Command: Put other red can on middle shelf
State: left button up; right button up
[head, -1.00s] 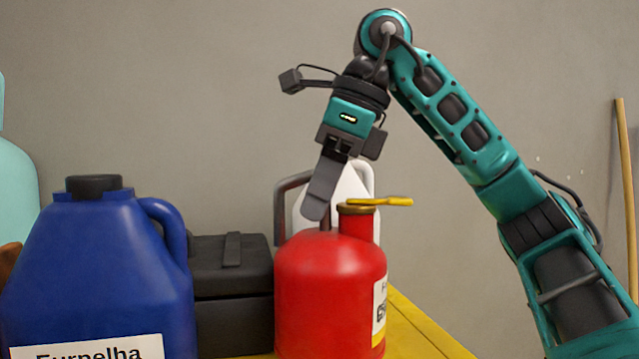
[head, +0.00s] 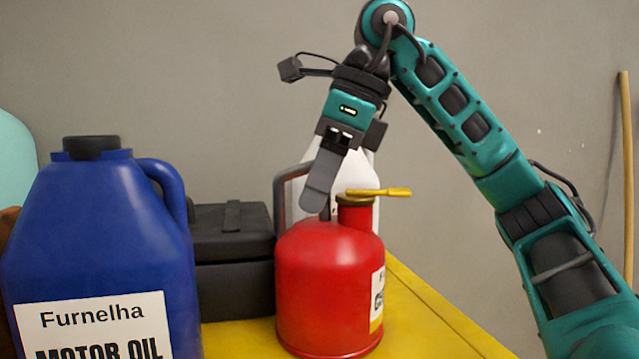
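A red can (head: 325,285) with a yellow spout, a dark grey handle and a partly visible label stands upright on a yellow surface (head: 415,315) in the head view. My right gripper (head: 318,205) points down at the can's top, by the handle. One long grey finger shows side-on and overlaps the handle area. The other finger is hidden, so I cannot tell whether it is open or shut, or touching the handle. My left gripper is not in view. No middle shelf can be made out.
A large blue motor oil jug (head: 95,240) stands close at the left. A black case (head: 230,255) sits between it and the can. A white jug (head: 355,170) stands behind the can. A pale teal object (head: 15,160) is at the left edge. Yellow surface shows free right of the can.

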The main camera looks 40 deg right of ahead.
jog(key=shift+o, duration=0.6)
jog(key=shift+r, duration=0.1)
